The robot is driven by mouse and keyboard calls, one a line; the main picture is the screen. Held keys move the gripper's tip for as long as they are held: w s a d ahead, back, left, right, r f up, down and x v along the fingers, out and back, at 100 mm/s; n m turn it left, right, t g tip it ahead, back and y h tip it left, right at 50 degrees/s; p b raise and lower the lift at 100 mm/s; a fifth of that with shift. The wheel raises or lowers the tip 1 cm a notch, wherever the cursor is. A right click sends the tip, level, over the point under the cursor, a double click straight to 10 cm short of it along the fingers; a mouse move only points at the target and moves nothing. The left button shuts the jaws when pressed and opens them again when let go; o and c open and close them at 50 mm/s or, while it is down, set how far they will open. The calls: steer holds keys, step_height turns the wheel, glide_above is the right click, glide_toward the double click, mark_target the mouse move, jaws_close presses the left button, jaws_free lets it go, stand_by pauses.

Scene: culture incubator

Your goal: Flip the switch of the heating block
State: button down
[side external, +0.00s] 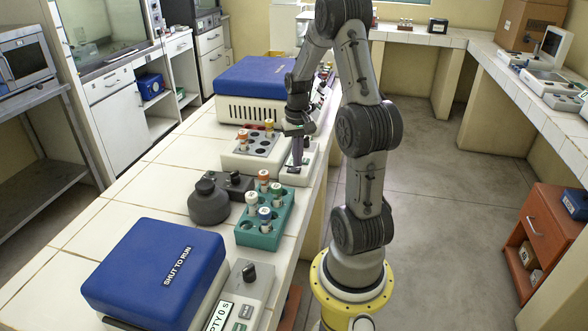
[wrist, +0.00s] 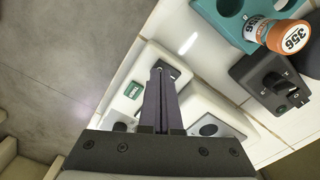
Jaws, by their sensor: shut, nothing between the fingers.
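The heating block (side external: 235,160) is a white unit with a grey, holed top holding capped tubes, on the tiled bench in the side view. Its low white front panel (side external: 291,179) faces my arm. My gripper (side external: 297,166) points down over this panel. In the wrist view my gripper (wrist: 166,72) has its fingers together, with nothing held, over the panel's middle. The switch is not clearly visible; the fingers cover part of the panel. I cannot tell whether the tips touch it.
A teal rack (side external: 247,239) with several capped tubes stands nearer the camera, beside a dark round device (side external: 209,204) and its black control box (wrist: 258,73). Blue-lidded machines stand before (side external: 155,270) and behind (side external: 258,77).

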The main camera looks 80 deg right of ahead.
mark_target(297, 169)
steer(key=shift+f, duration=0.65)
stand_by(0.3)
steer(key=shift+r, duration=3.55)
